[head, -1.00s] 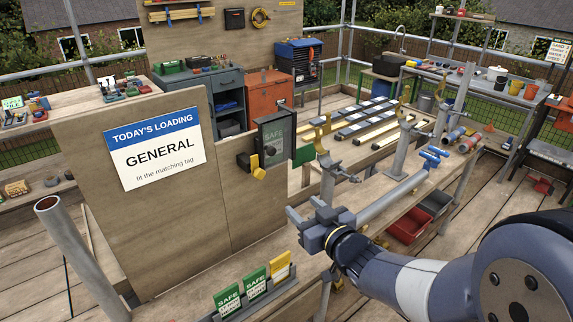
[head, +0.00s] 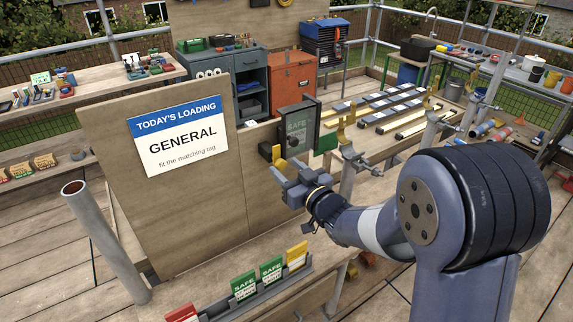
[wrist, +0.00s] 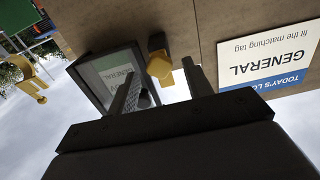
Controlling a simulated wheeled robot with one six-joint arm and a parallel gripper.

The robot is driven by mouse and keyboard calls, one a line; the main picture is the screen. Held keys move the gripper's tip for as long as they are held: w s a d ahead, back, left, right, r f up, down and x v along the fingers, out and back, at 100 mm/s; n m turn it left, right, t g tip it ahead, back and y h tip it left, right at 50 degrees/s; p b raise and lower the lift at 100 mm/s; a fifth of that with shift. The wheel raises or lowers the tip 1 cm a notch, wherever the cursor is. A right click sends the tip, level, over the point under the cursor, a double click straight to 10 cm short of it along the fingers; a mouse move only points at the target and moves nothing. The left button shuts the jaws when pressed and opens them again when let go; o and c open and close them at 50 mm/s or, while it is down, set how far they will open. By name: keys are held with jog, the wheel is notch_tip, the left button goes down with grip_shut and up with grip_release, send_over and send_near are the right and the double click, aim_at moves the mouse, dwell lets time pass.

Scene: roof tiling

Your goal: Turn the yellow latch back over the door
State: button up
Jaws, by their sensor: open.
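The yellow latch (head: 278,154) sits at the lower left of the grey tag case, hanging clear of its door in the head view. In the upside-down wrist view the latch (wrist: 159,67) is on a dark block, beside the door frame (wrist: 76,75); the tag there reads GENERAL. My gripper (head: 287,172) is open and empty, just below and in front of the latch. In the wrist view the latch appears between the two fingers; contact cannot be told.
The wooden board with the GENERAL sign (head: 180,135) stands left of the case. An upright pipe (head: 105,235) stands at the left. A green plate (head: 326,140) is right of the case.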

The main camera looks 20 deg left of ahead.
jog(key=shift+w+a, duration=0.3)
jog(key=shift+a, duration=0.05)
jog(key=c, duration=1)
